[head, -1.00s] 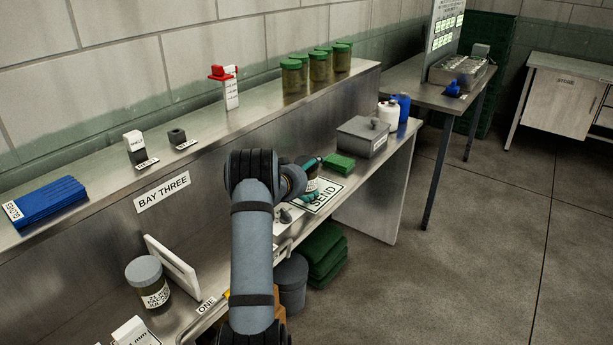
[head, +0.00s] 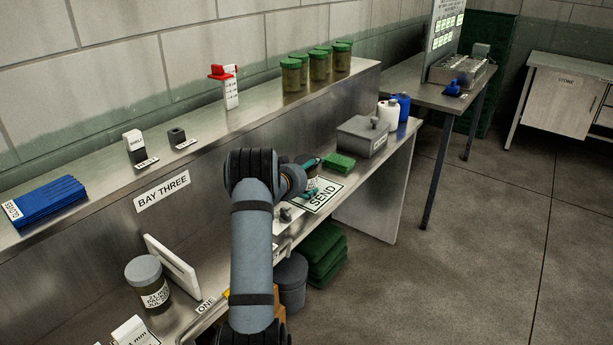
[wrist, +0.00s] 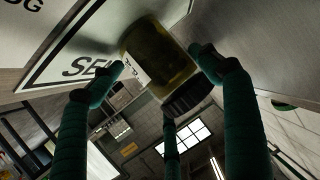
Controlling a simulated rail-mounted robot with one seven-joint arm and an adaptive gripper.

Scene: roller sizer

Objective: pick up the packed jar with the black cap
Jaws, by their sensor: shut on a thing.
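The packed jar with the black cap (wrist: 160,60) shows in the wrist view as an olive-brown jar with a pale printed label and a ribbed black cap. My gripper (wrist: 162,66) has teal fingers on both sides of it and is shut on it; a third finger shows near the cap. The wrist view looks upward, with the jar's base at the SEND card (wrist: 60,60). I cannot tell whether the base touches the card. In the head view my gripper (head: 312,180) is over the SEND card (head: 322,197), and the fingers and arm hide most of the jar.
A grey box (head: 362,137) and green cloths (head: 339,162) lie beyond the card. White (head: 388,112) and blue bottles stand behind. Several green-capped jars (head: 318,67) stand on the upper shelf. A grey-capped jar (head: 155,291) and white frame (head: 172,268) are at lower left.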

